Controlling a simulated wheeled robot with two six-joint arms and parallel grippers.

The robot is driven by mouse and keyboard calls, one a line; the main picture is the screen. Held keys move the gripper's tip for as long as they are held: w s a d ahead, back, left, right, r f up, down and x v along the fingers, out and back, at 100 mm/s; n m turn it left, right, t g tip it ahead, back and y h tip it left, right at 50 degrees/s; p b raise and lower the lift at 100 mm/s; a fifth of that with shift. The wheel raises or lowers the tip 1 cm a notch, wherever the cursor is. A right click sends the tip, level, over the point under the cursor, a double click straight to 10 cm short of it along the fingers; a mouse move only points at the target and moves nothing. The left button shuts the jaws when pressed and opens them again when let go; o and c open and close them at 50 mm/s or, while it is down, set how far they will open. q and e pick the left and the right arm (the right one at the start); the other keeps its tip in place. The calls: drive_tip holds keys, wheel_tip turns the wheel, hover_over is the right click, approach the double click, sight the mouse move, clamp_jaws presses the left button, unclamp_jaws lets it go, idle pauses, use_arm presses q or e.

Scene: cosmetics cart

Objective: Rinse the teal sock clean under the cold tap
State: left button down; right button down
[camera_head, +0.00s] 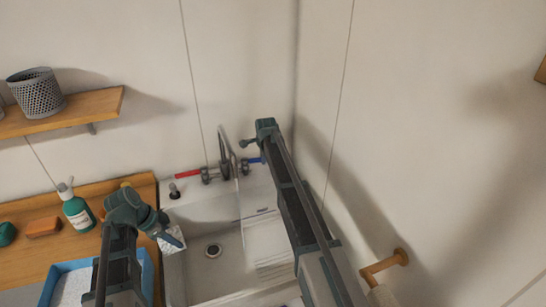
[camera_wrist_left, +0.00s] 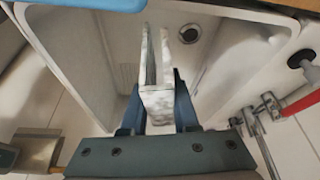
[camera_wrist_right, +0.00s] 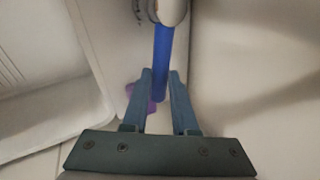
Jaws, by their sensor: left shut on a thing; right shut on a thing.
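A thin white and grey speckled thing (camera_wrist_left: 158,102), folded into a U shape, is in my left gripper (camera_wrist_left: 157,88). The head view shows this speckled thing (camera_head: 171,243) above the left part of the white sink (camera_head: 205,288). I cannot tell whether it is the sock; no clearly teal sock shows. My right gripper (camera_wrist_right: 162,92) is shut on the blue tap handle (camera_wrist_right: 163,55). The blue handle (camera_head: 256,160) shows in the head view right of the spout, partly behind my right arm. The tap (camera_head: 224,168) stands at the back of the sink.
A red tap handle (camera_head: 188,173) is left of the spout. The drain (camera_head: 213,250) is uncovered. A green pump bottle (camera_head: 76,210), an orange-brown block (camera_head: 44,227) and a blue-rimmed tray (camera_head: 52,284) are on the left counter. A wooden holder (camera_head: 385,263) projects at right.

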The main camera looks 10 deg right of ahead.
drive_tip(key=shift+s+a+m+h, duration=0.2)
drive_tip(key=shift+s+m+h, duration=0.2)
drive_tip(key=shift+s+m, duration=0.25)
drive_tip(key=shift+s+a+m+g+h, duration=0.15)
drive_tip(key=shift+s+a+m+h, duration=0.15)
drive_tip(key=shift+m, duration=0.45)
drive_tip(key=shift+s+a+m+g+h, duration=0.1)
drive_tip(key=shift+s+m+g+h, duration=0.2)
drive_tip(key=shift+m, duration=0.4)
drive_tip(key=c, duration=0.7)
unclamp_jaws()
